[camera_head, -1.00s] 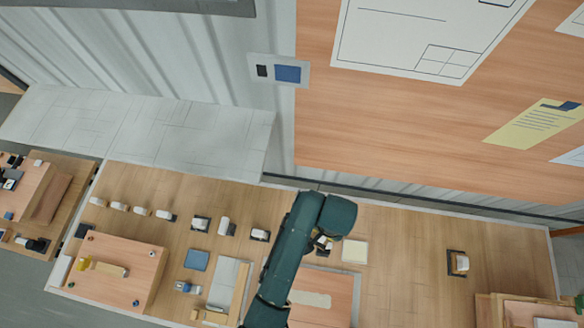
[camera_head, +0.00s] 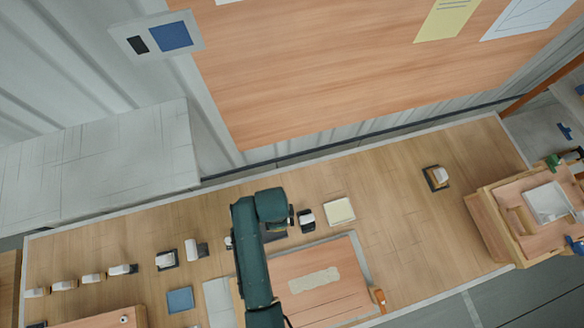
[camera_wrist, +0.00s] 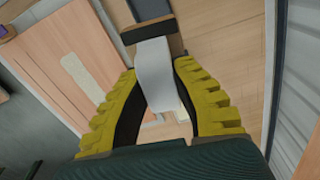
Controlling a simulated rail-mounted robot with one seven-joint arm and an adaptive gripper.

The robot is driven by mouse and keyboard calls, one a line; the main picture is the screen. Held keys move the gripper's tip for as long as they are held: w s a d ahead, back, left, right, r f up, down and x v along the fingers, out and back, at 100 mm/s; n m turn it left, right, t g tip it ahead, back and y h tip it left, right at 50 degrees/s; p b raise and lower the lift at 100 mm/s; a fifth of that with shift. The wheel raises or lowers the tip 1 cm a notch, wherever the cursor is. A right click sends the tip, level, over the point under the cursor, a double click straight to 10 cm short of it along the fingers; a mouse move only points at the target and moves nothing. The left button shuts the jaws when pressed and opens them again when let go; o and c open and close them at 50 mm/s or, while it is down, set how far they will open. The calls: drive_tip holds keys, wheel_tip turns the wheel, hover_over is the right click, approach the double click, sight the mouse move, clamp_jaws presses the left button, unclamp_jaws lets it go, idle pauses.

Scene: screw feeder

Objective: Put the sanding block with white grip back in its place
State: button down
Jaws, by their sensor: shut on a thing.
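My gripper (camera_wrist: 157,82) has yellow ribbed fingers with dark inner pads, seen in the wrist view. It is shut on the white grip (camera_wrist: 154,68) of a sanding block. The block's dark base (camera_wrist: 148,30) lies beyond the fingertips, near the top of that view. In the head view the held block (camera_head: 306,217) shows as a small white and dark shape just right of my arm's end. The fingers are too small to make out there. A dark flat patch (camera_head: 274,237) lies on the bench beside my arm, partly hidden; I cannot tell what it is.
Other white-gripped blocks (camera_head: 166,260) stand in a row to the left. A white piece in a dark holder (camera_head: 437,178) stands at the right. A pale yellow square pad (camera_head: 339,211) and a wooden board (camera_head: 318,283) lie near my arm. Bench to the right is largely clear.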

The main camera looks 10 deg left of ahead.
drive_tip(key=s+a+f+n+b, duration=0.1)
drive_tip(key=f+b, duration=0.4)
drive_tip(key=f, duration=0.5)
drive_tip(key=s+a, duration=0.1)
drive_tip(key=a, duration=0.1)
drive_tip(key=shift+a+b, duration=0.35)
drive_tip(key=shift+b, duration=0.05)
drive_tip(key=shift+r+p, duration=0.15)
drive_tip(key=shift+p, duration=0.2)
drive_tip(key=shift+f+b, duration=1.4)
drive_tip(key=shift+f, duration=0.95)
drive_tip(key=shift+f+p, duration=0.1)
drive_tip(key=shift+p, duration=0.35)
drive_tip(key=shift+f+b, duration=0.35)
drive_tip(key=shift+f, duration=0.3)
